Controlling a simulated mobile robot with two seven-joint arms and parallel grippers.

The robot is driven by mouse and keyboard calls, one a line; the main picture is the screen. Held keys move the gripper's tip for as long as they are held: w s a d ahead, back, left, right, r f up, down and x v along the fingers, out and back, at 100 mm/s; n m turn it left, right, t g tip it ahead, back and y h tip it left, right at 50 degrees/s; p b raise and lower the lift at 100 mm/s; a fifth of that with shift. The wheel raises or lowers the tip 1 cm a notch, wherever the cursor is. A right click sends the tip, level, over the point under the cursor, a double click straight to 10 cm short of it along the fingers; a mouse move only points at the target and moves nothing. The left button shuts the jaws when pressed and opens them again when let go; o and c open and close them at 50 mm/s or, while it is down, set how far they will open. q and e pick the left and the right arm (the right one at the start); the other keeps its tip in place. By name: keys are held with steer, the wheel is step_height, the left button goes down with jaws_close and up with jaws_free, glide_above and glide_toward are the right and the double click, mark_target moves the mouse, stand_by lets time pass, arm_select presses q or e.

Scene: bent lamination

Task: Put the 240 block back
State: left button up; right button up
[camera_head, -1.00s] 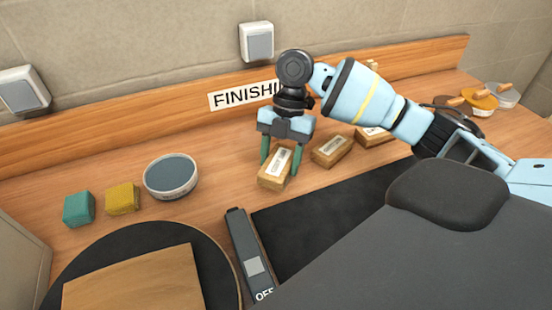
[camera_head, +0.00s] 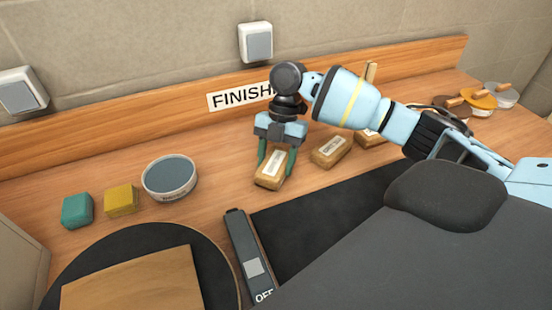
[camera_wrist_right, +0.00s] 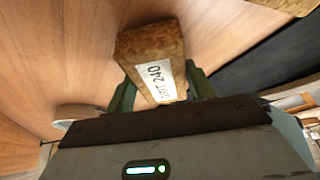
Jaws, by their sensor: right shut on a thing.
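The 240 block (camera_head: 270,172) is a tan cork-like block with a white label. In the right wrist view the right gripper (camera_wrist_right: 161,92) is shut on the block's near end. The block is at the left end of a row of similar blocks; I cannot tell whether it touches the bench. My left gripper is out of view.
Two more labelled blocks stand to the right, a nearer one (camera_head: 331,151) and a farther one (camera_head: 370,138). A round bowl (camera_head: 169,178), a yellow block (camera_head: 122,199) and a teal block (camera_head: 77,210) are to the left. A dark mat (camera_head: 320,225) lies in front.

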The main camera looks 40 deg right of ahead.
steer(key=shift+f, duration=0.2)
steer(key=o, duration=1)
steer(key=shift+c, duration=0.2)
steer(key=shift+r, duration=0.15)
steer(key=v, duration=1.2)
steer(key=shift+a+r, duration=0.1)
